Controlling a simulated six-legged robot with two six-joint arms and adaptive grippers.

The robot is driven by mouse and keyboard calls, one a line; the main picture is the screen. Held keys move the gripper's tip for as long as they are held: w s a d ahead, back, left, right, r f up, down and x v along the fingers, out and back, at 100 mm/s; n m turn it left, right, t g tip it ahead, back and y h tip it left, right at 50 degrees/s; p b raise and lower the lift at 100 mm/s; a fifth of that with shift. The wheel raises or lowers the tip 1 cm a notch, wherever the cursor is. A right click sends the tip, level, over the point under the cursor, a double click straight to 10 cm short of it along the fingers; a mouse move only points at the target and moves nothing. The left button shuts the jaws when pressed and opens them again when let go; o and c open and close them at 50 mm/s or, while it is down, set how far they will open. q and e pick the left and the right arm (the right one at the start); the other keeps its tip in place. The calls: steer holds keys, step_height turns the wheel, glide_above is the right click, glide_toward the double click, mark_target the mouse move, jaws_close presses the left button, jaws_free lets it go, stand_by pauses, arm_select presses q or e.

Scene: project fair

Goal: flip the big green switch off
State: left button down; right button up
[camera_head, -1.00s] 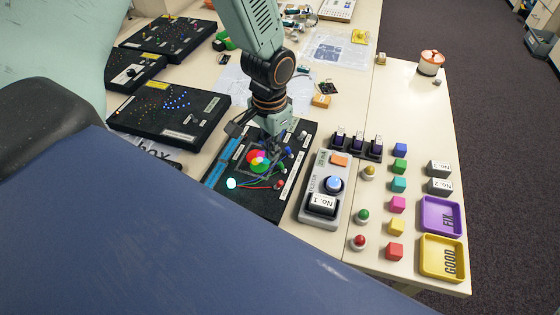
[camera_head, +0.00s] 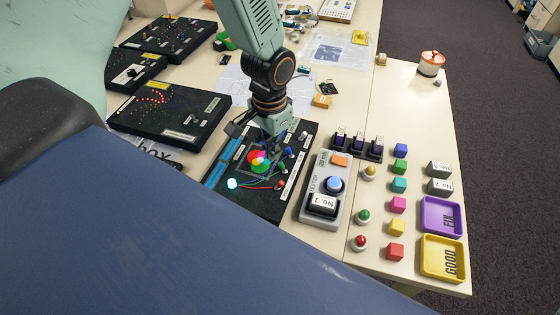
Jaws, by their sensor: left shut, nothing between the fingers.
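My left gripper (camera_head: 262,147) is shut and empty. It points down over a black board (camera_head: 296,187) with a disc of red, green, blue and white light (camera_head: 258,160) and a bright cyan lamp (camera_head: 232,183). The gripper covers part of this board. I cannot make out a big green switch for certain; it may be hidden behind the gripper. I cannot tell whether the fingers touch the board. My right gripper is not in view.
Right of the board stands a grey box (camera_head: 311,213) with a blue dome and a "No. 1" block. Several coloured cubes, domed buttons, a purple tray (camera_head: 427,226) and a yellow tray (camera_head: 428,262) lie further right. Another black board (camera_head: 196,128) is at the left.

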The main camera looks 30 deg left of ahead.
mark_target(272, 168)
arm_select(q)
steer(key=shift+d+f, duration=0.1)
steer(key=shift+f, duration=0.1)
steer(key=shift+w+f+b, duration=0.1)
steer(key=shift+f+b, duration=0.2)
steer(key=shift+f, duration=0.4)
steer(key=shift+f, duration=0.3)
steer(key=shift+f+b, duration=0.35)
steer(key=shift+b, duration=0.05)
steer(key=shift+f, duration=0.1)
steer(key=shift+f, duration=0.3)
steer(key=shift+f, duration=0.1)
